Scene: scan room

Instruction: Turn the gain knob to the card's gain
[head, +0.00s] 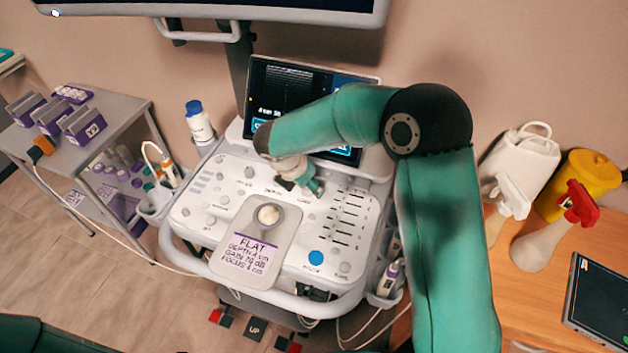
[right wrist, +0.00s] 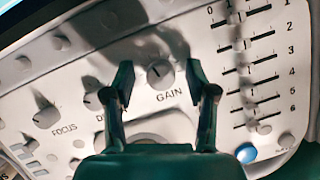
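The gain knob (right wrist: 160,73) is a grey round knob with a dark pointer line, above the printed word GAIN in the right wrist view. Its pointer leans up and left. My right gripper (right wrist: 160,78) is open, one finger on each side of the knob, with gaps showing between fingers and knob. In the head view my right gripper (head: 305,185) is over the console panel and hides the knob. The card (head: 243,258) lies on the console front and reads FLAT, a depth, GAIN 70 dB and a focus; the small digits are hard to read. My left gripper is out of view.
The depth knob (right wrist: 93,101) and focus knob (right wrist: 46,117) sit left of the gain knob. Sliders (right wrist: 250,75) are close on the right, with a blue button (right wrist: 246,153) below. The console screen (head: 290,95) stands behind my right arm and is partly hidden.

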